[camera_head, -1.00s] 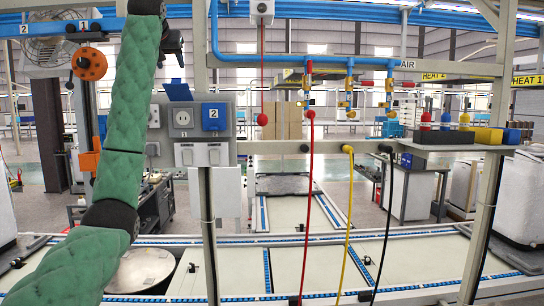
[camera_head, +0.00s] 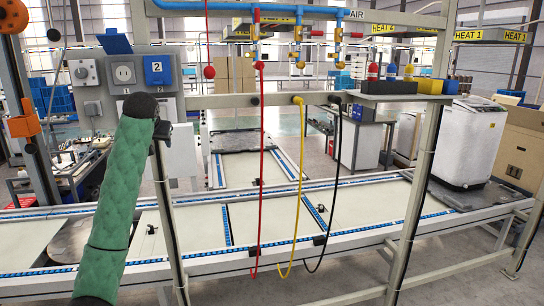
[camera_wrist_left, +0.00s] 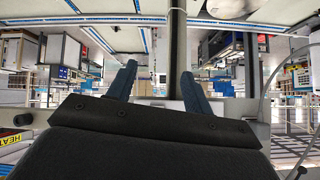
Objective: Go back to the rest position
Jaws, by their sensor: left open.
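My left arm, in a green quilted sleeve, rises from the bottom left of the head view. My left gripper (camera_head: 162,130) is small and dark at its upper end, in front of the metal post below the socket panel. In the left wrist view its two blue-grey fingers (camera_wrist_left: 158,84) stand apart with nothing between them, so it is open and empty. My right gripper is in neither view.
A panel with sockets and a blue box (camera_head: 158,70) hangs behind the gripper. Red (camera_head: 262,170), yellow (camera_head: 301,180) and black (camera_head: 337,170) hoses hang from the frame's bar. A conveyor (camera_head: 270,225) runs behind. A white machine (camera_head: 470,140) stands at right.

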